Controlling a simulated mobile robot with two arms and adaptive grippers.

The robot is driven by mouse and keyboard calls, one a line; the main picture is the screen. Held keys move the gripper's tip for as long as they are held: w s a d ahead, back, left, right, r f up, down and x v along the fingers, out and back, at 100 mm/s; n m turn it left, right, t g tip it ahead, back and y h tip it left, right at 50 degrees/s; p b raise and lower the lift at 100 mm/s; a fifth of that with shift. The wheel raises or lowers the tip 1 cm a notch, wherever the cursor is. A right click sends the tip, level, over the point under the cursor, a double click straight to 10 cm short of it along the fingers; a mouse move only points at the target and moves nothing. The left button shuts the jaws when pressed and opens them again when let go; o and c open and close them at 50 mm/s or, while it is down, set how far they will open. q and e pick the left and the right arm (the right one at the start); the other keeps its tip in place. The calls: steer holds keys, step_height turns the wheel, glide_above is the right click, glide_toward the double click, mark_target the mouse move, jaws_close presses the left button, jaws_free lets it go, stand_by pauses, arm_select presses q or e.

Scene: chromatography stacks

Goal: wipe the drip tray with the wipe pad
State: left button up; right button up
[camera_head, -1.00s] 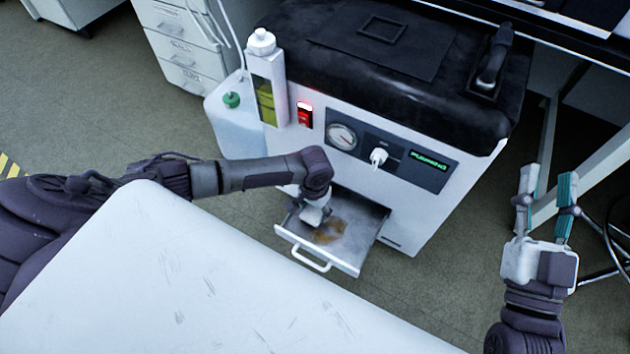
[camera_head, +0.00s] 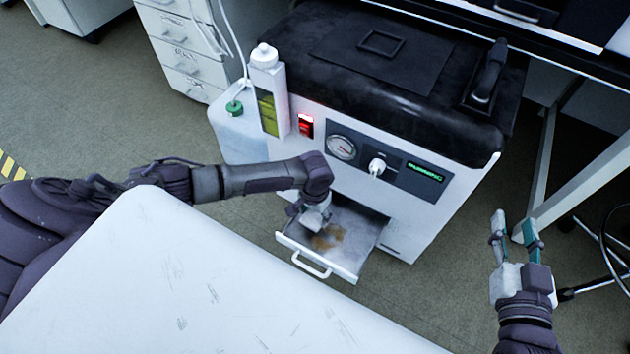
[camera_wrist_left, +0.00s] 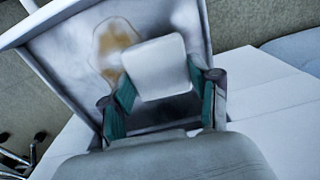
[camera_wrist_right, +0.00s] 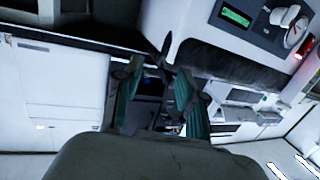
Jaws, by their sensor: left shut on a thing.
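The drip tray (camera_head: 352,258) is a shallow grey drawer with a white front handle, pulled out from the base of the white machine. A brown stain (camera_head: 328,237) lies on its floor; it also shows in the left wrist view (camera_wrist_left: 112,42). My left gripper (camera_head: 316,219) is down inside the tray, beside the stain. It is shut on the white wipe pad (camera_wrist_left: 158,66), which shows between its fingers in the left wrist view and overlaps the stain's edge there. Whether the pad touches the floor is unclear. My right gripper (camera_head: 515,232) is open and empty, away to the right.
The white machine (camera_head: 300,152) stands behind the tray, with a gauge, a lit red switch (camera_head: 306,127) and a bottle (camera_head: 268,90) on its left. A white surface (camera_head: 190,270) fills the near left. A table leg (camera_head: 548,160) stands near my right gripper.

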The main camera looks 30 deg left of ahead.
mark_target(314, 216)
arm_select(q)
steer(key=shift+r+p, duration=0.35)
steer(key=shift+r, duration=0.25)
steer(key=shift+r+p, duration=0.25)
steer(key=shift+p, duration=0.35)
steer(key=shift+r+p, duration=0.25)
steer(key=shift+p, duration=0.05)
steer(key=shift+r+p, duration=0.5)
steer(key=shift+p, duration=0.1)
steer(key=shift+r+p, duration=0.5)
steer(key=shift+p, duration=0.1)
arm_select(e)
steer(key=s+d+f+g+h, duration=0.1)
steer(key=s+d+f+g, duration=0.2)
steer(key=s+f+g, duration=0.3)
steer(key=s+d+f+g+h, duration=0.2)
steer(key=s+d+f+g, duration=0.2)
steer(key=s, duration=0.5)
steer(key=shift+s+f+m+g+h, duration=0.3)
steer(key=shift+f+g, duration=0.9)
steer(key=shift+g, duration=0.1)
steer(key=shift+d, duration=0.1)
